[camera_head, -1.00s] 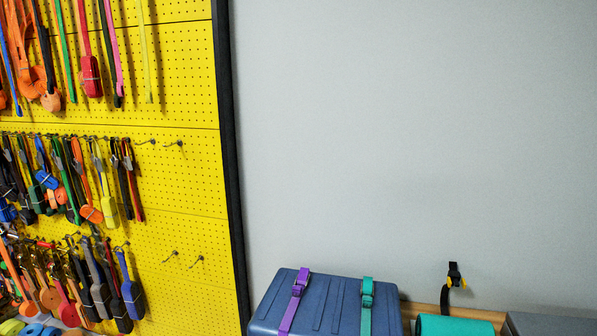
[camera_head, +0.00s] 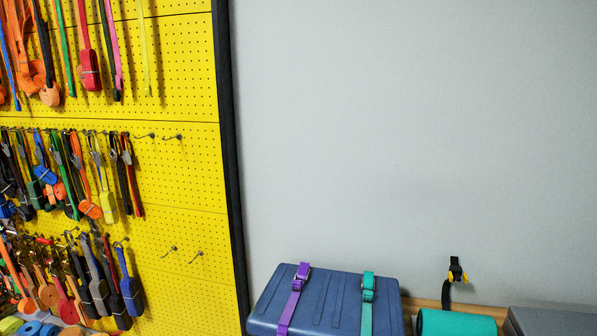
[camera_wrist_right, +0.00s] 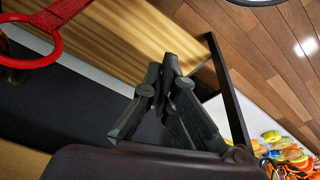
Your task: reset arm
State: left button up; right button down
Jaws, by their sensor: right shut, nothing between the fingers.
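My right gripper (camera_wrist_right: 169,68) shows in the right wrist view, with its dark fingers closed together and nothing between them. It is in front of a dark surface and a wood-grained panel, and I cannot tell how far it is from them. Neither gripper shows in the head view, and my left gripper is in no view.
A yellow pegboard (camera_head: 185,85) with several hanging straps fills the left of the head view. A blue suitcase (camera_head: 330,296) with purple and teal straps is low in the middle, beside a teal roll (camera_head: 455,323). A red strap loop (camera_wrist_right: 55,45) shows near the right gripper.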

jog(key=s+d+f+g+b, duration=0.1)
jog(key=s+f, duration=0.3)
jog(key=f, duration=0.6)
jog(key=s+f+b, duration=0.1)
jog(key=s+f, duration=0.3)
jog(key=f, duration=0.6)
jog(key=s+d+f+b, duration=0.2)
jog(key=s+f, duration=0.7)
jog(key=s, duration=0.2)
jog(key=shift+s+d+f+g, duration=0.2)
jog(key=shift+f+g, duration=0.1)
jog(key=shift+g, duration=0.1)
